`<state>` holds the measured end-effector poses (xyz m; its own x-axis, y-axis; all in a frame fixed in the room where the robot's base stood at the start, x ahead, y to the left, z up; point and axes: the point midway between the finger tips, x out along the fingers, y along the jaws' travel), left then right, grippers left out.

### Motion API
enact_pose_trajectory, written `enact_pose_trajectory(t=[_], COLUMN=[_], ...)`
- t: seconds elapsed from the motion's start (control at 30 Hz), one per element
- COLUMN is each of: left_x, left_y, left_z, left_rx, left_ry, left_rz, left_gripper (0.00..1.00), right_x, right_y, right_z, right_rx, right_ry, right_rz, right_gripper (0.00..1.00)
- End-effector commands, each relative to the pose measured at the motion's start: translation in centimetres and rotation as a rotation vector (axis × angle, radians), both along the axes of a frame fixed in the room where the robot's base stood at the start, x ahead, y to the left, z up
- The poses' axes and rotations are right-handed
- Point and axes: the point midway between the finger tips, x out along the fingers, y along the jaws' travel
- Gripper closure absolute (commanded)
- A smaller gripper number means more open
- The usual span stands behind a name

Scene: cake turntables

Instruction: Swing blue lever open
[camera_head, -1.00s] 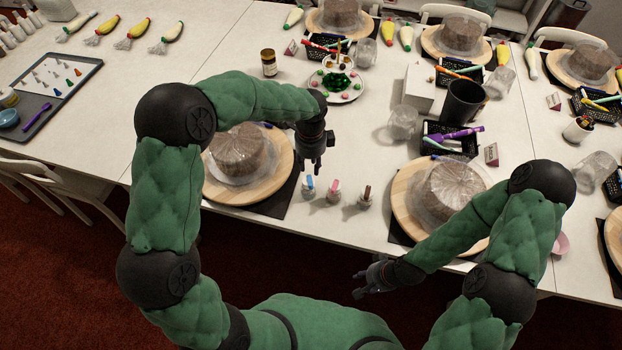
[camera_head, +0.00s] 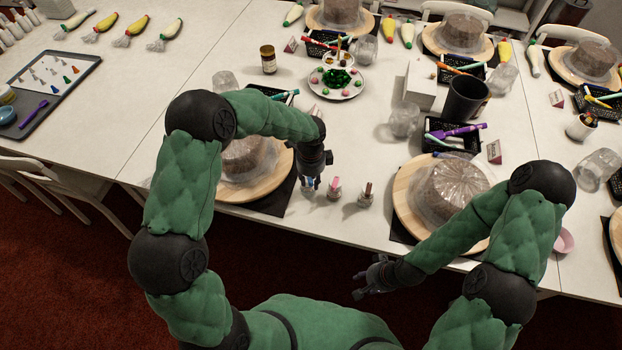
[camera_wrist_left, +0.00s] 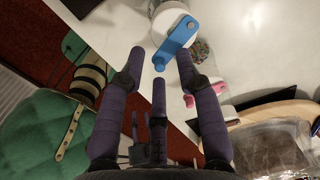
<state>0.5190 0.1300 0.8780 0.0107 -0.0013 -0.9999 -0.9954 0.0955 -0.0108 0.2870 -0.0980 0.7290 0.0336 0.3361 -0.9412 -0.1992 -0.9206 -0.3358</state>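The blue lever (camera_head: 308,185) sits on top of a small dispenser at the table's front edge, partly hidden by my left gripper (camera_head: 313,178). In the left wrist view the blue lever (camera_wrist_left: 178,40) lies across a round white cap (camera_wrist_left: 168,18), its free end pointing toward my fingers. My left gripper (camera_wrist_left: 160,62) is open there, fingers spread on either side of the lever's free end and one finger below it. I cannot tell whether any finger touches it. My right gripper (camera_head: 368,280) is apart from the dispensers, low before the table edge, with its fingers spread and empty.
To the right stand similar dispensers with a pink lever (camera_head: 334,184) and a dark red lever (camera_head: 367,188). A wrapped cake (camera_head: 240,158) on a wooden turntable (camera_head: 275,183) is just left of my left gripper; another wrapped cake (camera_head: 455,185) is at right.

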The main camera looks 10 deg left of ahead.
Motion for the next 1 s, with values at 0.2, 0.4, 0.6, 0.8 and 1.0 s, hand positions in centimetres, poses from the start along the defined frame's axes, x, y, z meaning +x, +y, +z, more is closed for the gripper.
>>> enact_pose_trajectory(t=[0.2, 0.4, 0.6, 0.8, 1.0], left_x=[0.0, 0.0, 0.0, 0.3, 0.6], left_y=[0.0, 0.0, -0.1, -0.5, -1.1], left_z=[0.0, 0.0, 0.0, 0.0, 0.0], left_rx=[0.000, 0.000, 0.000, 0.000, 0.001], left_ry=[0.000, 0.000, 0.000, -0.001, 0.000], left_rz=[0.000, 0.000, 0.024, 0.112, 0.270], left_gripper=[1.00, 1.00, 1.00, 1.00, 1.00], right_x=[0.0, 0.0, 0.0, 0.0, 0.0], right_y=[0.0, 0.0, 0.0, 0.0, 0.0], right_z=[0.0, 0.0, -0.1, -0.3, -0.6], right_rx=[0.000, 0.000, 0.000, 0.000, 0.000], right_ry=[0.000, 0.000, 0.000, 0.000, 0.000], right_rz=[0.000, 0.000, 0.000, 0.000, 0.000], right_gripper=[0.60, 0.60, 0.60, 0.60, 0.60])
